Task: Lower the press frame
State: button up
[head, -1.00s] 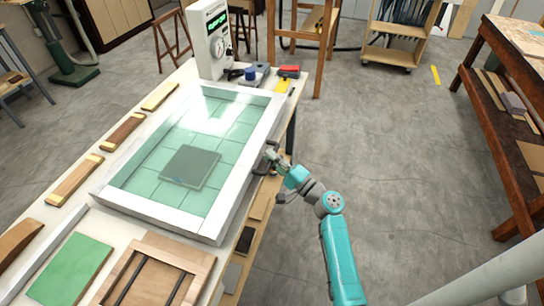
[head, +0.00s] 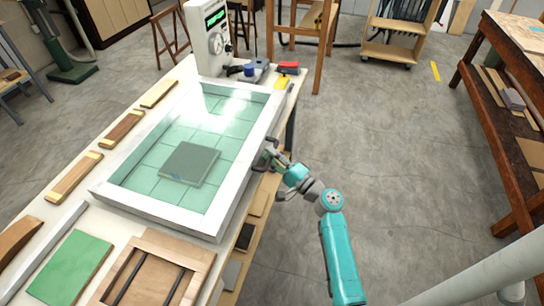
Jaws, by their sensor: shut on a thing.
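The press frame (head: 258,128) is a white rectangle around a clear, greenish sheet, and it lies roughly flat over the worktable. A grey-green square block (head: 189,164) shows within it. Pale green tiles (head: 222,147) show through the sheet. My gripper (head: 268,157) is at the middle of the frame's right side, shut on its dark handle. The fingertips are small and partly hidden by the handle and the gripper body. I cannot tell whether a gap stays between frame and table.
A white control box (head: 209,40) with a green display stands at the table's far end, with small tools beside it. Wooden strips (head: 122,130), a green board (head: 70,268) and a wooden jig (head: 157,268) lie around the frame. The floor (head: 390,150) to the right is clear.

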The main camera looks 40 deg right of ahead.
jog(key=v, duration=1.2)
dwell(0.3)
jog(key=s+a+f+n+g+h, duration=0.25)
jog(key=s+a+f+g, duration=0.25)
jog(key=s+a+f, duration=0.65)
jog(key=s+a+n+g+h, duration=0.25)
jog(key=s+a+n, duration=0.2)
jog(key=s, duration=0.45)
jog(key=s+a+r+n+t, duration=0.2)
jog(key=s+a+r+n, duration=0.1)
jog(key=s+r+n, duration=0.6)
jog(key=s+r, duration=0.3)
jog(key=r, duration=0.3)
jog(key=shift+s+n, duration=0.2)
jog(key=shift+n, duration=0.1)
